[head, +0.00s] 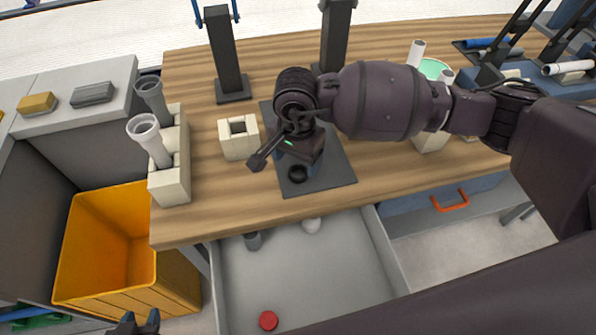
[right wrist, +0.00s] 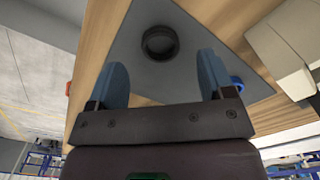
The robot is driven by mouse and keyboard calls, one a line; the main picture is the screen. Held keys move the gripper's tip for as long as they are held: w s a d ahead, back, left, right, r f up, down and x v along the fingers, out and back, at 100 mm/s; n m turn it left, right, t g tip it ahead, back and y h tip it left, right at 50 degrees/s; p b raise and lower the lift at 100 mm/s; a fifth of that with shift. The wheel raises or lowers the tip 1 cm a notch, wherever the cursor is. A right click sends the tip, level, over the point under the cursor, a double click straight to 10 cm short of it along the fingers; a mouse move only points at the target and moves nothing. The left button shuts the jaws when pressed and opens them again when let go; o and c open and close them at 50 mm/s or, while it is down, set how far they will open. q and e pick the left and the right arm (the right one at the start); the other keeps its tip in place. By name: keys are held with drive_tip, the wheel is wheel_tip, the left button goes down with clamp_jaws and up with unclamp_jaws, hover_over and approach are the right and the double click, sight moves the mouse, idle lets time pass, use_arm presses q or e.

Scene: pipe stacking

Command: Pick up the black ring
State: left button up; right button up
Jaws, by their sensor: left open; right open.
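The black ring (head: 297,174) lies on a dark square mat (head: 335,168) on the wooden table, near the mat's front edge. In the right wrist view the black ring (right wrist: 160,29) is ahead of my right gripper (right wrist: 161,60), roughly centred between its two blue fingers. The fingers are open and empty, and the ring appears just beyond their tips. My left gripper (head: 138,323) is low at the bottom left, away from the table, open.
A cream block (head: 239,138) with a square hole stands left of the mat, and a cream holder (head: 171,185) with grey pipes further left. An open drawer (head: 310,275) and a yellow bin (head: 105,250) lie in front.

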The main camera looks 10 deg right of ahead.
sight(297, 178)
wheel_tip(297, 178, down, 4)
drive_tip(key=shift+f, duration=0.25)
drive_tip(key=shift+c, duration=0.2)
drive_tip(key=c, duration=0.9)
